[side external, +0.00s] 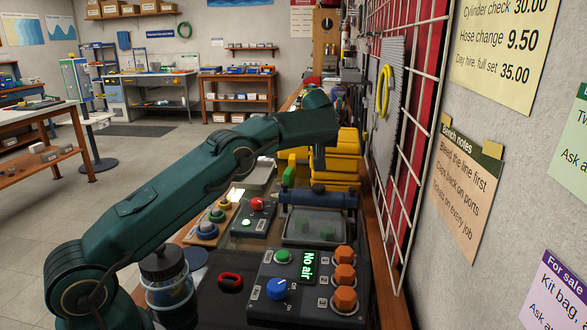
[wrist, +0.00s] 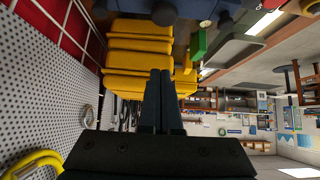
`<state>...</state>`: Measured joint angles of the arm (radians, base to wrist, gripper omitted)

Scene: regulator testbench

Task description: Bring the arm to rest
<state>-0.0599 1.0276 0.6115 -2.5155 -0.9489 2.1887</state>
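My green arm reaches from the lower left over the bench in the side external view. Its end hangs over the bench near the stacked yellow bins (side external: 346,158), with my gripper (side external: 318,160) pointing down and small in that view. In the wrist view the two dark fingers of my gripper (wrist: 161,73) lie side by side with no clear gap. Nothing shows between them. The yellow bins (wrist: 135,62) are beyond the fingertips; whether the gripper touches them cannot be told.
A dark control box (side external: 310,290) with a blue knob, orange knobs and a "No air" display stands in front. Behind it are a clear-lidded tray (side external: 318,228) and a red-knobbed box (side external: 254,219). A jar (side external: 168,283) stands by my arm. A pegboard (wrist: 50,95) lines the wall.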

